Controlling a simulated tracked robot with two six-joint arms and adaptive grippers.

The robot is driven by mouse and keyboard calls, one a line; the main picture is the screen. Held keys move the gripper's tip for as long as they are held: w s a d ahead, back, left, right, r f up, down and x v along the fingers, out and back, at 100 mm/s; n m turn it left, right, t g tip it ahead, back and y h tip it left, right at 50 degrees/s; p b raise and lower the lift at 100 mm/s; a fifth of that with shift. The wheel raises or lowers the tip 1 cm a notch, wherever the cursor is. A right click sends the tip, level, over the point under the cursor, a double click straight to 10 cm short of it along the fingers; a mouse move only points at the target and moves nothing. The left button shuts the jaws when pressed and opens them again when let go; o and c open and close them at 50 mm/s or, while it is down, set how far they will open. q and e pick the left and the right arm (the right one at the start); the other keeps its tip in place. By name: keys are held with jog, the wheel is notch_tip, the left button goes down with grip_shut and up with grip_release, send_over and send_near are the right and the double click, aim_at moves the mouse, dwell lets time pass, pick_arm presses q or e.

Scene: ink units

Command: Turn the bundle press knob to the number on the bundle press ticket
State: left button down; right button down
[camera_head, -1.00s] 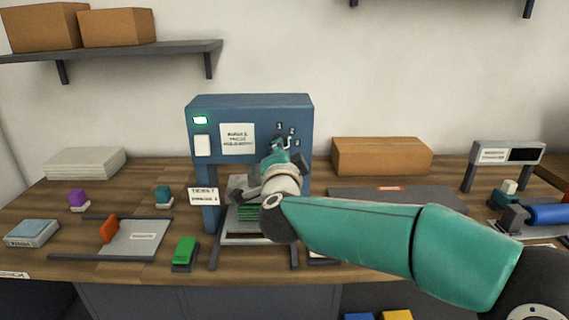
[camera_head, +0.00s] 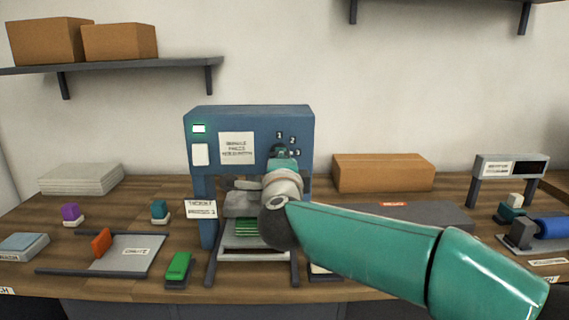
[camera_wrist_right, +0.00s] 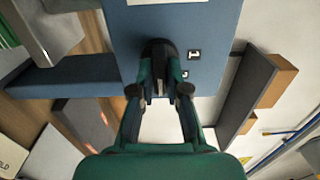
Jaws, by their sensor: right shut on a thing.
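The blue bundle press (camera_head: 220,117) stands on the bench with a lit green display and a notice on its front. The dark knob (camera_wrist_right: 160,52) is on its front panel, between my right fingertips in the right wrist view. My right gripper (camera_wrist_right: 161,88) is shut on the knob; it also shows in the head view (camera_head: 282,156), covering most of the knob.
A green stack (camera_head: 246,232) lies in the press below my right arm. A green stapler-like block (camera_head: 178,268) and a grey tray (camera_head: 135,258) are to the left. A cardboard box (camera_head: 382,172) stands right of the press, behind a dark mat (camera_head: 440,216).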

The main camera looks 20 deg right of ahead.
jog(key=shift+d+f, duration=0.2)
jog(key=shift+f, duration=0.05)
jog(key=c, duration=1.2)
grip_release()
jog(key=shift+d, duration=0.1)
jog(key=shift+o, duration=0.2)
jog(key=shift+r, duration=0.1)
jog(key=v, duration=1.2)
